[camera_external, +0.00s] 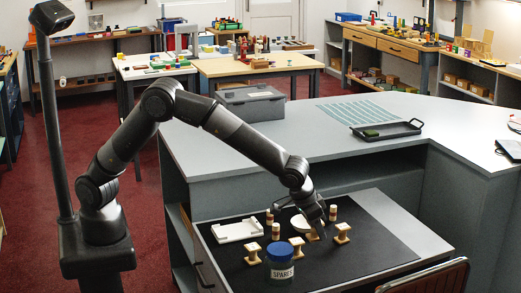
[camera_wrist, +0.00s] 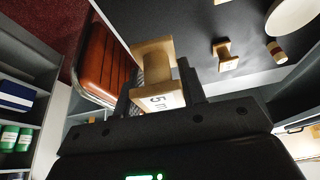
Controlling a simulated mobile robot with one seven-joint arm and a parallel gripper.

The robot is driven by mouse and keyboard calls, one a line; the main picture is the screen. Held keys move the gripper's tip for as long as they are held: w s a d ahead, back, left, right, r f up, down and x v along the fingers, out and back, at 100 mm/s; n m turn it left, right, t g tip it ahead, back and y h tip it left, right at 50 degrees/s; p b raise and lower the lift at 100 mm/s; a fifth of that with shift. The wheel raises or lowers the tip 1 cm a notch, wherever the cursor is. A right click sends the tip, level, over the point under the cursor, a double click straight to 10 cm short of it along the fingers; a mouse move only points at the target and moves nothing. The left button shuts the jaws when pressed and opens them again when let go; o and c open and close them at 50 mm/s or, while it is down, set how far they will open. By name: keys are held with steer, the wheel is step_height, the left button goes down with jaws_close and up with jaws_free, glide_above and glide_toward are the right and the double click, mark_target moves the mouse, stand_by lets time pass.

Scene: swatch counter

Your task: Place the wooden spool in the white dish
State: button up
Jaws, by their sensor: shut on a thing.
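My gripper (camera_external: 318,230) is low over the black mat. In the wrist view my gripper (camera_wrist: 158,90) is shut on a wooden spool (camera_wrist: 152,55), with a finger on each side. The spool has square pale ends and a label on its near end. In the outside view the held spool (camera_external: 312,237) shows only in part, below the fingers. The round white dish (camera_external: 299,224) is close beside my gripper on its left, partly hidden by it. The dish (camera_wrist: 291,14) shows cut off at the top right of the wrist view.
Other similar wooden spools (camera_external: 252,254) (camera_external: 296,246) (camera_external: 342,233) stand on the mat (camera_external: 375,250). Small banded cylinders (camera_external: 333,212) (camera_external: 275,231) stand near the dish. A blue-lidded SPARES jar (camera_external: 280,264) is at the front, a white tray (camera_external: 237,231) at left. The mat's right side is clear.

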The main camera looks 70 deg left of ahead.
steer(key=s+a+r, duration=0.2)
steer(key=a+r, duration=0.1)
steer(key=a, duration=1)
glide_above(303, 231)
steer(key=shift+n, duration=0.4)
step_height(303, 231, down, 7)
steer(key=shift+s+r, duration=0.15)
steer(key=shift+w+a+f, duration=0.1)
steer(key=shift+f, duration=0.65)
steer(key=shift+w+a+f, duration=0.15)
steer(key=shift+f, duration=0.6)
steer(key=shift+w+a+f, duration=0.1)
steer(key=shift+f, duration=0.65)
steer(key=shift+f, duration=0.15)
steer(key=shift+f, duration=0.4)
steer(key=o, duration=1)
